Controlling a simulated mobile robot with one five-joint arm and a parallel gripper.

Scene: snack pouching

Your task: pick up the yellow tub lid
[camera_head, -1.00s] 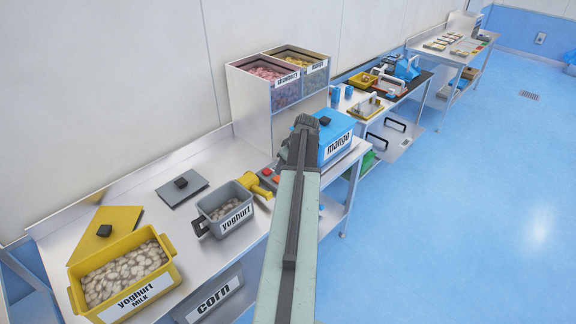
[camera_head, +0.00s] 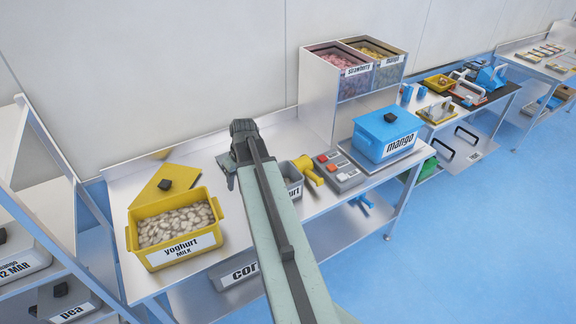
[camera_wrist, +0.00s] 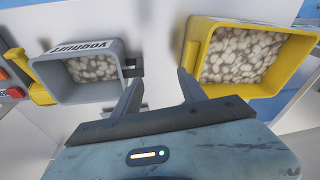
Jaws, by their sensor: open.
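The yellow tub lid (camera_head: 150,197) lies on the steel table behind the yellow tub, with a black knob (camera_head: 165,184) on top. The yellow tub (camera_head: 135,222) stands uncovered in front of it, full of pale pieces; it also shows at the right of the wrist view (camera_wrist: 198,45). My gripper (camera_wrist: 160,82) is open and empty in the wrist view, its fingers between the grey yoghurt tub (camera_wrist: 48,78) and the yellow tub. In the head view my arm hides most of the grey tub (camera_head: 293,185). I cannot make out the lid in the wrist view.
A yellow scoop (camera_head: 308,170), a control box with red buttons (camera_head: 341,170) and a blue mango tub (camera_head: 375,135) stand to the right. A bin rack (camera_head: 318,95) is at the back. A shelf rack (camera_head: 45,200) stands at the left.

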